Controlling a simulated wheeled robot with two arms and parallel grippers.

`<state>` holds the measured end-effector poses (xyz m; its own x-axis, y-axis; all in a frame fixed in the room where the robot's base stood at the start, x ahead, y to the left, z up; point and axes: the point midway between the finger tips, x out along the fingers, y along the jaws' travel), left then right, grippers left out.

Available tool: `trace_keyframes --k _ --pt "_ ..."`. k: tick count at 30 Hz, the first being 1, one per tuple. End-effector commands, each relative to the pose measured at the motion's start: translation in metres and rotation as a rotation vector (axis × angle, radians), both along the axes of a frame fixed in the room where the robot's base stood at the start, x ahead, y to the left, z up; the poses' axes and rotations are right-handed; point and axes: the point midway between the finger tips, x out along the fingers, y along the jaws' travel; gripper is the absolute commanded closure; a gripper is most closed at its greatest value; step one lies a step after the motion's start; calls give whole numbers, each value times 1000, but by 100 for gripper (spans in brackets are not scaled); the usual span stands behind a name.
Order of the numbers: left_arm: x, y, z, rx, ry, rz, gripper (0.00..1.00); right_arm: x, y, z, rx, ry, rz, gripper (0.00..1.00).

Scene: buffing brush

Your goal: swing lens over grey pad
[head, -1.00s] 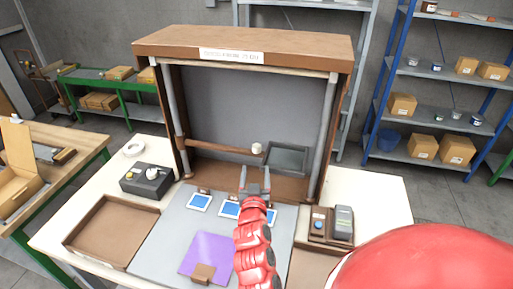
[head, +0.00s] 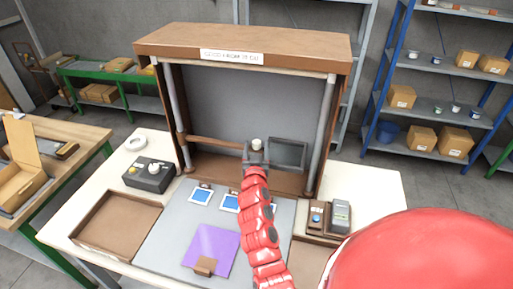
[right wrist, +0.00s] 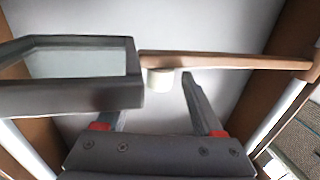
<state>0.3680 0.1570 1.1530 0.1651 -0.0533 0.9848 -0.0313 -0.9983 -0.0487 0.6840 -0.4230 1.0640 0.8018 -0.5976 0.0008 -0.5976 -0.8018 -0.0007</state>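The lens (head: 288,154) is a dark rectangular frame with a grey pane, on the end of a brown swing arm (head: 213,142) in the brown booth. A pale knob (head: 257,144) sits where the arm meets the frame. My right gripper (head: 256,157) is open at the knob. In the right wrist view the knob (right wrist: 161,80) shows between the finger lines, near the fingertips (right wrist: 156,88); contact is not clear. The lens frame (right wrist: 70,95) hides part of the left finger there. I cannot tell which surface is the grey pad. My left gripper is not in view.
A grey mat (head: 165,237) holds blue tiles (head: 201,196) and a purple sheet (head: 212,245) with a brown block. A brown tray (head: 115,228) and a black control box (head: 149,174) stand at left, a small grey device (head: 340,216) at right. Booth posts (head: 327,130) flank the lens.

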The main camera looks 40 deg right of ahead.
Motion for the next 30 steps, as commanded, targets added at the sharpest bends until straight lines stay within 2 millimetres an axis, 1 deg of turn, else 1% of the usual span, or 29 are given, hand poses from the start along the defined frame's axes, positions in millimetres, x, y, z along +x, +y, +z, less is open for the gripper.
trace_keyframes --k 1,5,6,8,9,11,12,30 --pt "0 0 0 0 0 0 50 0 0 0 0 0 0 38" --pt "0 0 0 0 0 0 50 0 0 0 -1 1 0 62" --pt "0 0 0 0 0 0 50 0 0 0 0 0 0 69" --pt "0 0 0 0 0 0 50 0 0 0 -1 1 0 80" --pt "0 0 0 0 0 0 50 0 0 0 -1 1 0 87" --pt "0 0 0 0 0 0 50 0 0 0 -1 1 0 98" --pt "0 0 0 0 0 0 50 0 0 0 0 1 0 100" --pt "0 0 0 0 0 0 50 0 0 0 0 1 0 100"
